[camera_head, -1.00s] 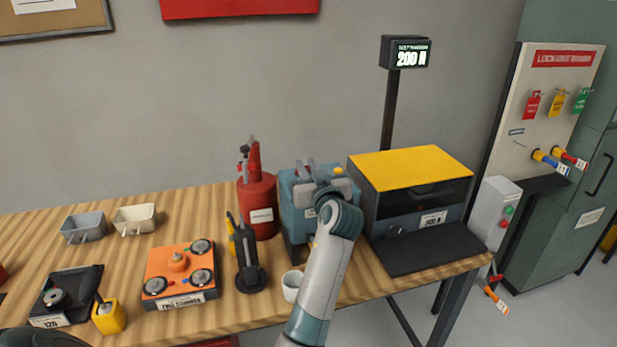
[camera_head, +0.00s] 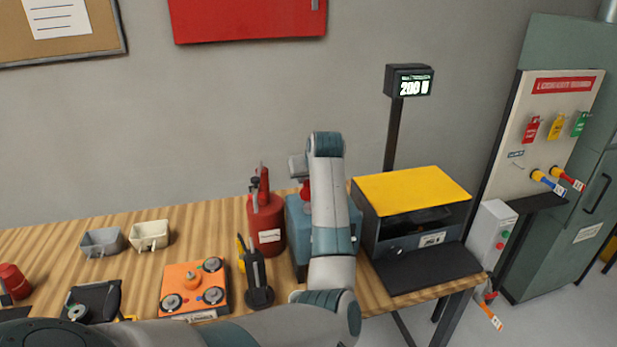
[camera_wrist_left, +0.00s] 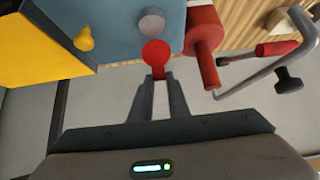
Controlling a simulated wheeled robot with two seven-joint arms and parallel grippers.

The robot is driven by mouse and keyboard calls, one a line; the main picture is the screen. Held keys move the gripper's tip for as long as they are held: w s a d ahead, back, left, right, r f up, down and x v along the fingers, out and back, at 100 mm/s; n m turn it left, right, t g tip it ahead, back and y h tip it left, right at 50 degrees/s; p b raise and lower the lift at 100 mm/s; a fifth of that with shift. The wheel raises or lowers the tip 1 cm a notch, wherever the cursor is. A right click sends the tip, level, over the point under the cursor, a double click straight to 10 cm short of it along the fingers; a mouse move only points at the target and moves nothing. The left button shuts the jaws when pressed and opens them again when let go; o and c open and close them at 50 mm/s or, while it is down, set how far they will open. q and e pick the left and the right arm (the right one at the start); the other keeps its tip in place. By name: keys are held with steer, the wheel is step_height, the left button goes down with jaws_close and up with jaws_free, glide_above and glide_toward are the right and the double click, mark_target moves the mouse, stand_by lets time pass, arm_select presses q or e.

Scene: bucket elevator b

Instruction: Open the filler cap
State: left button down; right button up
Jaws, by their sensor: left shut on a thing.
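The blue box (camera_head: 300,232) stands on the bench, partly hidden behind my left arm. My left gripper (camera_head: 300,178) is above its top left part. In the left wrist view the two fingers of my left gripper (camera_wrist_left: 158,82) are shut on a round red cap (camera_wrist_left: 156,52), which I take as the filler cap. The cap overlaps the edge of the blue box (camera_wrist_left: 120,25); I cannot tell whether it touches the box. A grey round part (camera_wrist_left: 151,20) and a yellow knob (camera_wrist_left: 84,38) show on the box. My right gripper is not in view.
A red can (camera_head: 265,222) stands close left of the blue box. A black stand (camera_head: 257,280) with tools is in front of the can. A yellow-topped cabinet (camera_head: 405,190) stands close on the right. An orange block (camera_head: 192,287) lies further left.

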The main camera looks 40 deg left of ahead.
arm_select(q)
steer(key=shift+w+a+r+g+h, duration=0.1)
steer(key=shift+w+a+g+h, duration=0.3)
steer(key=shift+h, duration=0.1)
steer(key=c, duration=1.7)
jaws_free()
steer(key=shift+s, duration=0.1)
steer(key=shift+d, duration=0.15)
